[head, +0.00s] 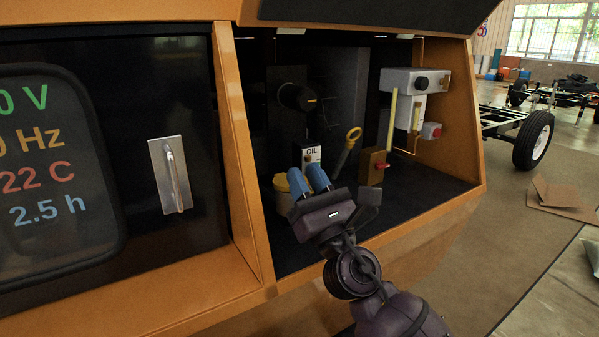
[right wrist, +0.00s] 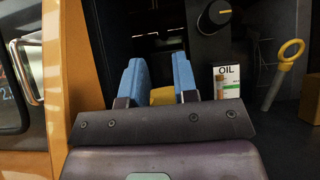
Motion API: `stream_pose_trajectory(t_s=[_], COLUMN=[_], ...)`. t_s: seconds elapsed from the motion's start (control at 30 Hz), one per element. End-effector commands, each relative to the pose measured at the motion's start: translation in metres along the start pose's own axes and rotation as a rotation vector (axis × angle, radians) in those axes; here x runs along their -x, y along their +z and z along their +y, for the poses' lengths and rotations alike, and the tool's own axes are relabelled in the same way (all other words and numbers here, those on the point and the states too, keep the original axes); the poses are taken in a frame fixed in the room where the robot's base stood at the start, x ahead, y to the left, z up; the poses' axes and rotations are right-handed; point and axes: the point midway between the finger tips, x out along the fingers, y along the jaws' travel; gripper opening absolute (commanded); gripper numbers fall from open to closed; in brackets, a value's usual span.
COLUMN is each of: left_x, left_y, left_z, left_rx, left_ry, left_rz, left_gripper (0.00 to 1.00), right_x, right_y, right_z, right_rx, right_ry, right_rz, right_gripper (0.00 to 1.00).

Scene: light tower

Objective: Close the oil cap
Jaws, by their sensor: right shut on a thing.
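The yellow oil cap (head: 281,183) is low in the open compartment, beside my right gripper's blue fingers in the head view. My right gripper (head: 307,176) reaches in from the front and is shut on the cap. In the right wrist view, yellow of the cap (right wrist: 163,96) shows between the two blue fingers (right wrist: 158,75). The fingers and gripper body hide much of the cap, so how it is seated cannot be seen. A white OIL label (head: 312,154) stands just behind the fingers. My left gripper is not in view.
A yellow-ringed dipstick (head: 353,135) and a brown box with a red knob (head: 374,167) stand right of the gripper. A black knob (head: 298,97) is above. The orange frame post (head: 243,150) borders the compartment's left side.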

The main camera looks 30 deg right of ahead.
Motion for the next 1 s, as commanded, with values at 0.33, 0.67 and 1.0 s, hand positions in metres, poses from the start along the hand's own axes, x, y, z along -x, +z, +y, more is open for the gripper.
stream_pose_trajectory(t_s=[0.33,0.67,1.0], left_x=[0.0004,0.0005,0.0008], left_y=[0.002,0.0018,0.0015], left_z=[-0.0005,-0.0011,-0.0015], left_rx=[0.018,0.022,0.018], left_ry=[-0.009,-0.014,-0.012], left_rz=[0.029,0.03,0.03], left_gripper=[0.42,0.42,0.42], right_x=[0.0143,0.0159,0.0147], right_y=[-0.0094,-0.0121,-0.0119], right_z=[0.0017,0.0025,0.0015], right_rx=[-0.003,-0.004,-0.003], right_ry=[0.003,0.005,0.003], right_rz=[0.007,0.011,0.01], right_gripper=[0.0,0.0,0.53])
